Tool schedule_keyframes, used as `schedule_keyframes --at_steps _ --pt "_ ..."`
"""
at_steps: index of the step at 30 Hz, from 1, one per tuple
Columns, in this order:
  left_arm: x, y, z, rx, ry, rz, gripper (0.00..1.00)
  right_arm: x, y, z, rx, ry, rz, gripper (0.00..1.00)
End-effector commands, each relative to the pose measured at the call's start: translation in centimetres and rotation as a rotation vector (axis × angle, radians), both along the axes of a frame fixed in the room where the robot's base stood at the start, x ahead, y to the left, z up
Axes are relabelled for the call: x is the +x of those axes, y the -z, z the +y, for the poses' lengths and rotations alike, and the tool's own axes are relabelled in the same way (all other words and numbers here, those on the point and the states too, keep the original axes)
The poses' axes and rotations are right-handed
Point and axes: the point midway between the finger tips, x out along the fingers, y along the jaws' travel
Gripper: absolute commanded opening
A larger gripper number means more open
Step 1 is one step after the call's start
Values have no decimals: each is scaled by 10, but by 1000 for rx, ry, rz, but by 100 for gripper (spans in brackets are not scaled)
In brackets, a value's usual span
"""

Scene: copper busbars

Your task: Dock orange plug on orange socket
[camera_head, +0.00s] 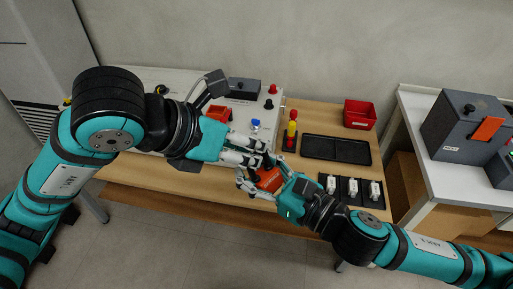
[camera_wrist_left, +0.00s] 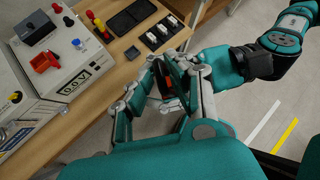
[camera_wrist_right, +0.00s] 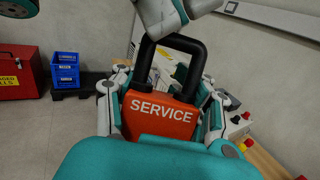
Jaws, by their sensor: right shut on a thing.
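The orange plug (camera_wrist_right: 160,115) is a block marked SERVICE with a black loop handle (camera_wrist_right: 172,55). My right gripper (camera_head: 268,180) is shut on the plug, with its fingers along both sides of the block. My left gripper (camera_head: 252,158) is open at the plug's handle end. In the left wrist view its fingers (camera_wrist_left: 176,78) stand apart on either side of the black handle, and I cannot tell whether they touch it. An orange-red open housing (camera_head: 218,113) sits on the white panel, and it also shows in the left wrist view (camera_wrist_left: 45,62); it looks like the orange socket.
The white panel (camera_wrist_left: 68,60) carries a dark box (camera_head: 243,88), knobs and a meter. A grey box with an orange plate (camera_head: 487,129) stands right.

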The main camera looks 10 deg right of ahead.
Motion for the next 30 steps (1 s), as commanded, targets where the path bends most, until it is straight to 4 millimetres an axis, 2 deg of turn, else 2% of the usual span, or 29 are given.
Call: schedule_keyframes --at_steps 7,18,23,29,30 --pt "9 20 -19 0 2 2 19 0 -1 0 1 0 -2 0" --pt "10 24 -22 0 1 -1 19 0 -1 0 1 -1 -2 0" --pt "10 24 -22 0 1 0 0 0 -1 0 1 -1 -2 0" --pt "10 24 -22 0 1 0 0 0 -1 0 1 -1 -2 0" --pt "10 23 -22 -1 1 -1 0 0 -1 0 1 -1 -2 40"
